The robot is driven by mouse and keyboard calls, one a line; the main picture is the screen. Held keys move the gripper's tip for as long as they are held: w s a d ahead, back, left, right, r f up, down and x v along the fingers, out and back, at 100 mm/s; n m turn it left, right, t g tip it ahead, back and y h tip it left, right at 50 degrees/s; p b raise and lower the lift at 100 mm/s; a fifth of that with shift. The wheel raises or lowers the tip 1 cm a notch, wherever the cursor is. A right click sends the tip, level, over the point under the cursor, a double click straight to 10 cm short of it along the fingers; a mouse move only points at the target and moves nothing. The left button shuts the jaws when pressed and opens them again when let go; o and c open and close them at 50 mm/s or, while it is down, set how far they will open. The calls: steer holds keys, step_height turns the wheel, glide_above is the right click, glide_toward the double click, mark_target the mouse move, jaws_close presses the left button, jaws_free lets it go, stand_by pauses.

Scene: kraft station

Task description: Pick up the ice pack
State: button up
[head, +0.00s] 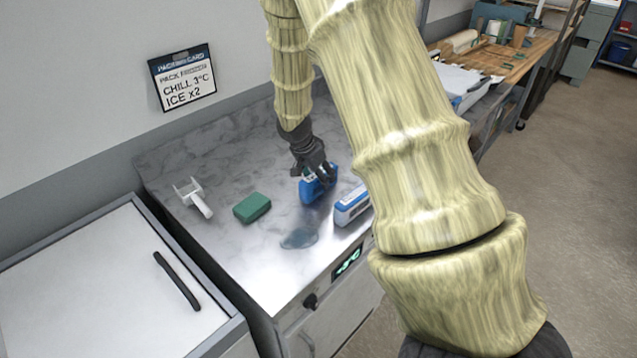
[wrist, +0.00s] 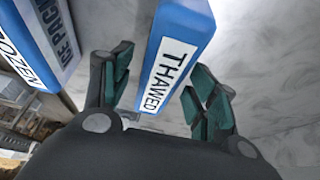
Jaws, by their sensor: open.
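A blue ice pack (head: 318,187) with a white label reading "THAWED" stands on the grey marbled counter (head: 225,160). The thawed pack (wrist: 178,50) lies between the two fingers in the wrist view. My gripper (head: 316,172) is over its top in the head view, and its fingers (wrist: 160,66) are apart, one on each side. I cannot tell whether they touch it. A second pack (head: 352,205), blue and white, stands just to the right.
A wet patch (head: 299,237) lies in front of the packs. A green block (head: 252,208) and a white handled tool (head: 194,197) lie to the left. A wall card (head: 183,78) reads "CHILL 3°C ICE X2". A white lid (head: 100,285) with a black handle is at left front.

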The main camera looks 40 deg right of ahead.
steer(key=shift+f, duration=0.25)
stand_by(0.5)
jaws_close()
